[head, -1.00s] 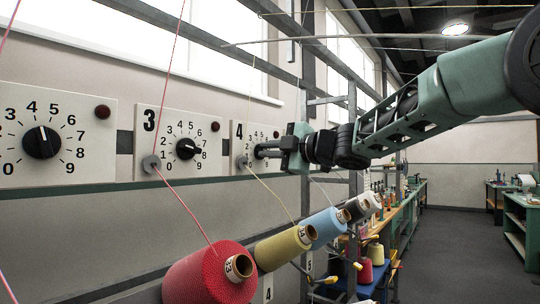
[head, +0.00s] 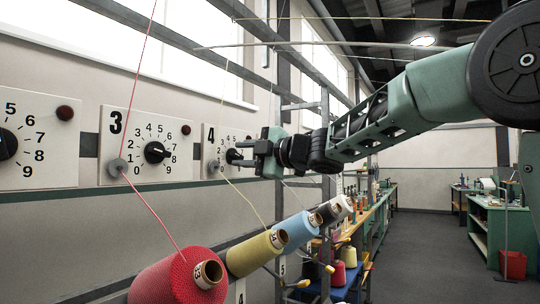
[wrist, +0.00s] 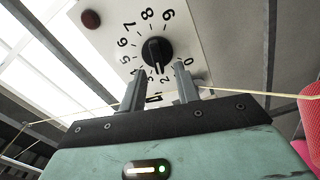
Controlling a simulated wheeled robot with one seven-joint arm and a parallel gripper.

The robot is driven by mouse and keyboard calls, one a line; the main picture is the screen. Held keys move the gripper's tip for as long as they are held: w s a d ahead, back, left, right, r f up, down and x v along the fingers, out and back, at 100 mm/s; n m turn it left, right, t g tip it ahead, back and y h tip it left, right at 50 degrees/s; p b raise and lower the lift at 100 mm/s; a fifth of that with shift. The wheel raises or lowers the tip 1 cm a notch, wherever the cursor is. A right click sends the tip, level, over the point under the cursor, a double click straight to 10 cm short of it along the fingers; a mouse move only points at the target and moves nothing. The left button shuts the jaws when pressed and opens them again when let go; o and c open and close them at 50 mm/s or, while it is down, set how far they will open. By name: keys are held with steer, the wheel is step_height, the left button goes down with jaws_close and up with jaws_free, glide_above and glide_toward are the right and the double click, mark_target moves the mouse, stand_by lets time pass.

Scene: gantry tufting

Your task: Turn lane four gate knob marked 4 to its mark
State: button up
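The lane four panel (head: 211,140), marked 4, carries a black knob (head: 233,156) on a numbered dial, partly covered by my gripper. My gripper (head: 238,153) is in front of this knob, its fingers pointing at the panel. In the wrist view the two grey fingers (wrist: 162,72) stand apart, open, with the black knob (wrist: 156,52) in line with the gap. I cannot tell if they touch it. The knob's white pointer aims down in that view, near the 2. The 3 and 1 are hard to read behind the fingers. No separate target mark is clear.
The lane three panel (head: 113,165) with its own knob (head: 157,152) is to the left, and another dial panel (head: 42,170) is further left. Yarn (head: 130,90) runs across the panels. Red (head: 165,280), yellow (head: 245,258) and blue (head: 297,232) cones stand below. The floor at right is open.

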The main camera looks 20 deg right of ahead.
steer(key=b+v, duration=0.3)
steer(key=v, duration=1.3)
steer(key=shift+s+d, duration=0.25)
steer(key=shift+s, duration=0.05)
steer(key=w+a+f+m+h, duration=0.1)
steer(key=a+f+m+h, duration=0.2)
steer(key=a+f+m, duration=0.3)
steer(key=w+a+f+m+h, duration=0.2)
steer(key=a+f+m, duration=0.15)
steer(key=f, duration=0.55)
steer(key=s+a+f+m+g+h, duration=0.1)
steer(key=s+a+f+g, duration=0.15)
steer(key=f, duration=0.25)
steer(key=s+a+f+m+g+h, duration=0.1)
steer(key=s+f+m+g, duration=0.15)
steer(key=f, duration=0.25)
steer(key=s+a+f+g+h, duration=0.1)
steer(key=s+f+g, duration=0.3)
steer(key=s+f, duration=0.4)
steer(key=s+a+f+m+g+h, duration=0.1)
steer(key=s+f+g, duration=0.4)
steer(key=s, duration=1.2)
step_height(320, 180, down, 4)
steer(key=shift+a+r+m+g+h, duration=0.1)
steer(key=shift+a+m+g+h, duration=0.2)
steer(key=shift+a+h, duration=0.2)
steer(key=shift+s+a, duration=0.1)
steer(key=shift+s, duration=0.05)
